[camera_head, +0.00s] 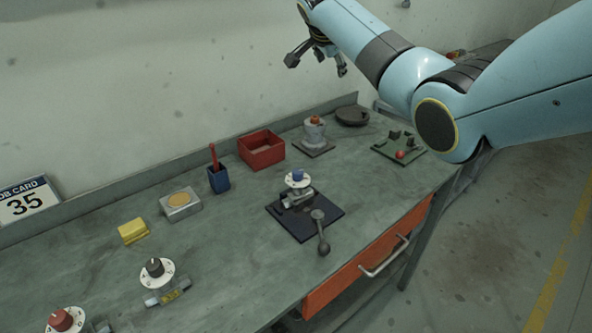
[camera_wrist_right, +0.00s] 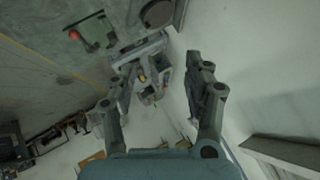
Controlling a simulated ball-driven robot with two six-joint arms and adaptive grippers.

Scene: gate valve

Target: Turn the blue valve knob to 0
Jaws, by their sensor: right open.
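The blue valve knob (camera_head: 298,175) sits on a white dial on a small metal valve, mounted on a dark square plate (camera_head: 290,222) near the middle of the workbench. The dial marks are too small to read. A grey lever (camera_head: 320,230) with a round end stands at the plate's front. My right gripper (camera_head: 317,68) is high above the back of the bench, well away from the knob. Its fingers are apart and empty, as the right wrist view (camera_wrist_right: 155,80) also shows. The knob is not visible in the wrist view. My left gripper is not in view.
A red-knobbed dial (camera_head: 62,320) and a black-knobbed dial (camera_head: 155,268) stand at the front left. A red bin (camera_head: 262,150), a blue cup (camera_head: 218,180), a yellow block (camera_head: 132,231) and a grey box (camera_head: 180,204) line the back. The bench around the plate is clear.

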